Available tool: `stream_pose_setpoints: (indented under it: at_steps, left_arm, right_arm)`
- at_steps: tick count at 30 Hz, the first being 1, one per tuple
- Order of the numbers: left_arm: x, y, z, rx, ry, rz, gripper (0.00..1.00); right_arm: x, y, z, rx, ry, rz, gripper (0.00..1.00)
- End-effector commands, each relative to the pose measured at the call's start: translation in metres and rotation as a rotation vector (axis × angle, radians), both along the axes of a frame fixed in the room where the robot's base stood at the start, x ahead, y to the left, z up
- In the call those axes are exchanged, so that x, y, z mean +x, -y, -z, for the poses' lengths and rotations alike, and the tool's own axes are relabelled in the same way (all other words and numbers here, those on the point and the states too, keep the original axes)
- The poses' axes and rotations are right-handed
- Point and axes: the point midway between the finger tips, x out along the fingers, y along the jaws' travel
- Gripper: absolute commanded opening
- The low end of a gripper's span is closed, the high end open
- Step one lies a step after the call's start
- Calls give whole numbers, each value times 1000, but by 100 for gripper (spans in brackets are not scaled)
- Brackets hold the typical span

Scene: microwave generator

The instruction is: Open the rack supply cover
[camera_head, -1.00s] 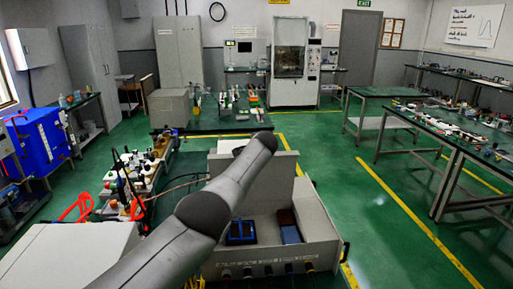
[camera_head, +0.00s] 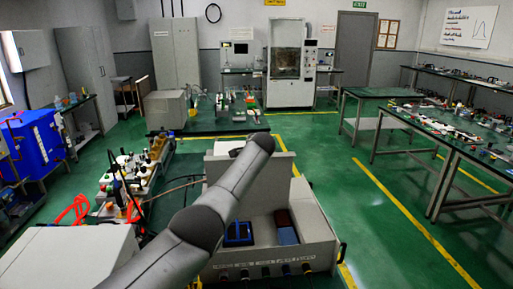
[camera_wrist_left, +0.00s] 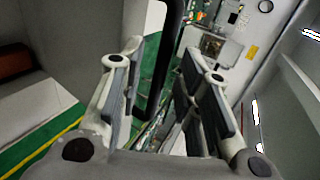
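The rack supply (camera_head: 320,250) is a pale grey box at the bottom centre of the head view. Its front compartment is open at the top and shows a blue part and a dark red-and-blue block. A pale upright panel, seemingly the raised cover (camera_head: 266,180), stands behind that compartment. My left arm crosses in front of it, and its hand is hidden in the head view. In the left wrist view my left gripper (camera_wrist_left: 165,88) has its fingers apart. A black bar, perhaps a handle (camera_wrist_left: 172,35), runs through the gap; contact is unclear. My right gripper is not visible.
Cables and small bottles crowd a bench (camera_head: 130,180) left of the rack supply. A blue cabinet (camera_head: 40,140) stands farther left. Green-topped tables (camera_head: 470,135) with equipment stand at the right. The floor between is clear.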

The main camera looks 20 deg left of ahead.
Motion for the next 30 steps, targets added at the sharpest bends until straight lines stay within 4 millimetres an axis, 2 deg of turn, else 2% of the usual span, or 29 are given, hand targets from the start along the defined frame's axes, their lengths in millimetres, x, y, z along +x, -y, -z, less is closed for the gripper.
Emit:
stream_pose_setpoints:
  at_steps: [14,30]
  left_arm:
    - [-24,13,-14,0,2,2,32]
    - [-67,40,-40,0,3,3,32]
  right_arm:
    - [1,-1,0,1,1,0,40]
    - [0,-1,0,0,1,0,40]
